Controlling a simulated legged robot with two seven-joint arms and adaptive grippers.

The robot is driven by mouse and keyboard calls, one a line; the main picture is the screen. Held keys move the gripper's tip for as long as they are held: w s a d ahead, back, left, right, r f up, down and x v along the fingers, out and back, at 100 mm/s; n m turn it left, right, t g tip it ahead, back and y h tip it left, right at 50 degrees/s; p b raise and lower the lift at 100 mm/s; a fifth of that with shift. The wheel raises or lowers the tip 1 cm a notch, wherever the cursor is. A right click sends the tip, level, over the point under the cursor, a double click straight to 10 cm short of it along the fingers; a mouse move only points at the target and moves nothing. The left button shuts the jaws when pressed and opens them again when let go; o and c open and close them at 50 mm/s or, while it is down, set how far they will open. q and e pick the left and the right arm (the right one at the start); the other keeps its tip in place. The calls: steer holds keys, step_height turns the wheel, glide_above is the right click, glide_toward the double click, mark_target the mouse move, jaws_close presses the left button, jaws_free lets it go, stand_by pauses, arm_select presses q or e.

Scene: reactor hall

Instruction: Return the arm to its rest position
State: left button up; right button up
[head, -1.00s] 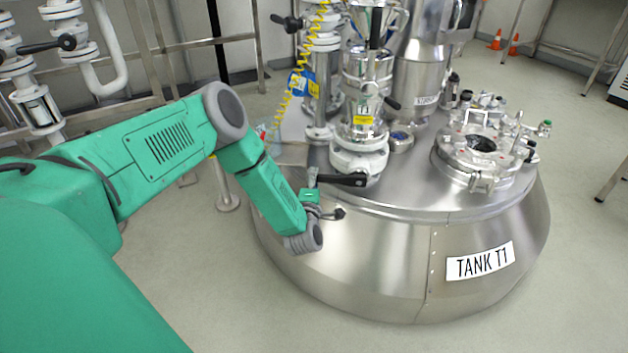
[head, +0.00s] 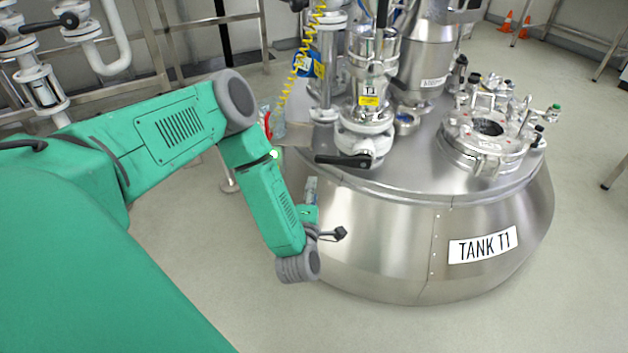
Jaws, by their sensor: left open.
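My left arm (head: 180,135) comes in from the left, bent at the elbow, with its forearm hanging down in front of the tank's left side. My left gripper (head: 313,207) is at the forearm's lower end, small and partly hidden by the wrist. It is open, and I see nothing held in it. It appears in front of the tank's left flank, below the black valve lever (head: 345,160). My right gripper is out of view.
Steel tank T1 (head: 390,240) fills the centre right, with a T1 valve column (head: 368,95) and a round hatch (head: 487,135) on top. White pipes (head: 45,90) and rails stand at the back left. Orange cones (head: 505,22) stand far back. The front right floor is clear.

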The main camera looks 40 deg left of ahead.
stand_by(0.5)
arm_select(q)
steer(key=s+d+f+m+g+h, duration=0.3)
steer(key=s+d+f+m+h, duration=0.15)
steer(key=d+m, duration=0.3)
steer(key=s+d+f+m+g+h, duration=0.2)
steer(key=s+d+f+m+h, duration=0.15)
steer(key=d+m+h, duration=0.35)
steer(key=s+d+m+g, duration=0.1)
steer(key=s+m+g, duration=0.45)
steer(key=s, duration=0.55)
steer(key=s+a+r+m+g+y, duration=0.25)
steer(key=s+a+m+g, duration=0.2)
steer(key=s, duration=0.55)
step_height(320, 180, up, 15)
steer(key=p, duration=1.5)
steer(key=shift+w+m+t+h+p, duration=0.15)
steer(key=shift+m+t+h+p, duration=0.15)
steer(key=shift+m+h+p, duration=0.1)
steer(key=shift+w+d+f, duration=0.1)
steer(key=shift+w, duration=0.05)
